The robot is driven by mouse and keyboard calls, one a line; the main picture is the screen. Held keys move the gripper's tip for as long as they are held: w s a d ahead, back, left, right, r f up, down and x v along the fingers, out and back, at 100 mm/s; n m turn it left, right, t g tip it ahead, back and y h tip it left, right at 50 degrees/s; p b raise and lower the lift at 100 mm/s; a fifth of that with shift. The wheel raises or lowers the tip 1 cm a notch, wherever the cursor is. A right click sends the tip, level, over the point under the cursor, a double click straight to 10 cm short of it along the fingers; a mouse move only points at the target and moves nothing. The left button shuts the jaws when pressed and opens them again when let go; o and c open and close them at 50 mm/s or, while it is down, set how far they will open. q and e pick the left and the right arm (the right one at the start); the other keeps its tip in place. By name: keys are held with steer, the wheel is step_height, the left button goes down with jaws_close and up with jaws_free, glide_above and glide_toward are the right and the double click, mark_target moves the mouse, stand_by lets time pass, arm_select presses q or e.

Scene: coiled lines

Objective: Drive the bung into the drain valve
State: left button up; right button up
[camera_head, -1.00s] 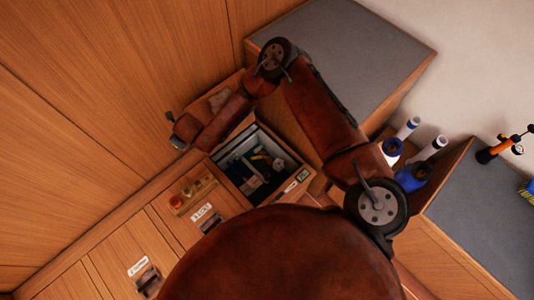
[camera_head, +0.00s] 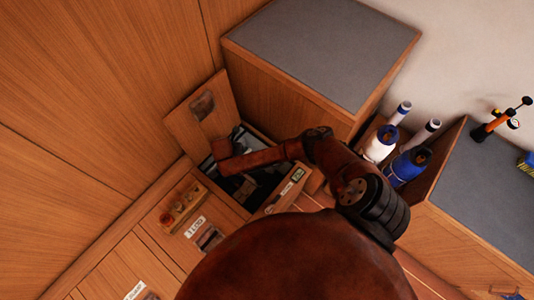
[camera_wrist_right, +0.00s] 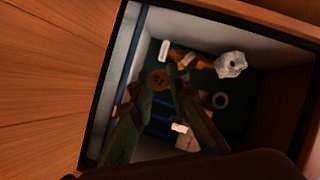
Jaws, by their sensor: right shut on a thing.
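My right arm reaches over an open floor locker (camera_head: 262,212) in the head view, and its wrist end hides part of the opening. In the right wrist view my right gripper (camera_wrist_right: 167,82) points down into the locker. A small round brown thing, seemingly the bung (camera_wrist_right: 158,79), shows at its fingertips, and the jaws are shut on it. Inside the locker, a dark ring-shaped fitting (camera_wrist_right: 220,100) shows to the right of the fingertips. I cannot tell whether it is the drain valve. My left gripper is not in view.
The locker's raised lid (camera_head: 190,118) stands behind it. A small wooden rack (camera_head: 182,207) with round plugs sits left of it. A whitish lump (camera_wrist_right: 230,65) lies inside the locker. Grey-topped cabinets (camera_head: 320,45) and blue-and-white bottles (camera_head: 380,142) bound the right side.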

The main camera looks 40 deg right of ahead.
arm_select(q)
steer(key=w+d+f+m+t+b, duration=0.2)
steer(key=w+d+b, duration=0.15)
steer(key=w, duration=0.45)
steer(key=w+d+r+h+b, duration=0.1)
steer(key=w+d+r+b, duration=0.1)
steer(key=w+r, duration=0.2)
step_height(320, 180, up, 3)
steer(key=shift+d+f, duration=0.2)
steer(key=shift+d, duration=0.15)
arm_select(e)
steer(key=s+d+f+m+g, duration=0.3)
steer(key=s+d+f+m, duration=0.4)
steer(key=s+d+f, duration=0.3)
steer(key=shift+s+d+f+h, duration=0.15)
steer(key=shift+s+f+h, duration=0.35)
steer(key=shift+s, duration=0.45)
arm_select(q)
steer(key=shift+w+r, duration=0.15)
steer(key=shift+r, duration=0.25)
arm_select(e)
steer(key=shift+a, duration=0.2)
arm_select(q)
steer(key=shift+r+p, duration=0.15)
steer(key=shift+p, duration=0.25)
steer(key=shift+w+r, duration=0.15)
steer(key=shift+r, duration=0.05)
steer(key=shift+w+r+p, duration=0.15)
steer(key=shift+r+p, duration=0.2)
steer(key=shift+p, duration=0.15)
